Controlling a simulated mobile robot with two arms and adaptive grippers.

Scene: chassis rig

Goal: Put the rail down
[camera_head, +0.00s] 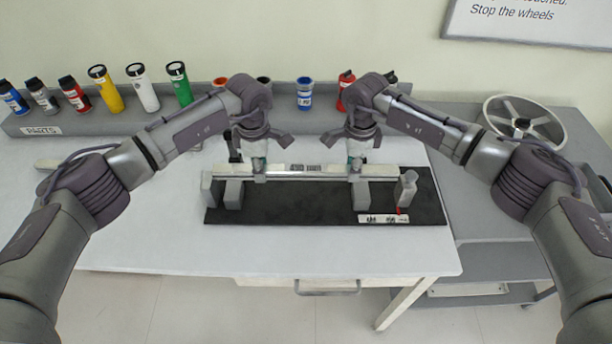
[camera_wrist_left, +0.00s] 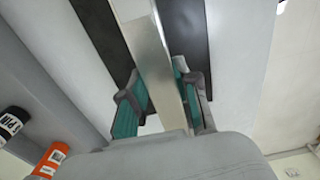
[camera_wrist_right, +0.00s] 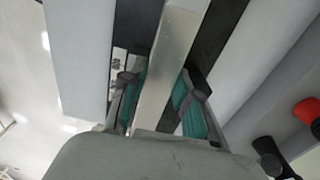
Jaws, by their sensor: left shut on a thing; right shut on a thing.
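The rail (camera_head: 308,175) is a long silvery bar lying level across the black rig base (camera_head: 290,212) on the white table. My left gripper (camera_head: 259,172) is shut on the rail left of its middle, and my right gripper (camera_head: 355,170) is shut on it towards the right. In the left wrist view the rail (camera_wrist_left: 150,55) runs between the green-padded fingers (camera_wrist_left: 163,105). In the right wrist view the rail (camera_wrist_right: 170,60) also passes between the fingers (camera_wrist_right: 158,100). Grey blocks stand on the base near the rail's ends. Whether the rail touches them is unclear.
A grey parts shelf (camera_head: 110,118) along the back holds several coloured cylinders. A grey cart (camera_head: 500,190) at the right carries a steering wheel (camera_head: 525,122). A labelled strip (camera_head: 383,218) lies at the base's front right. The table's front left is clear.

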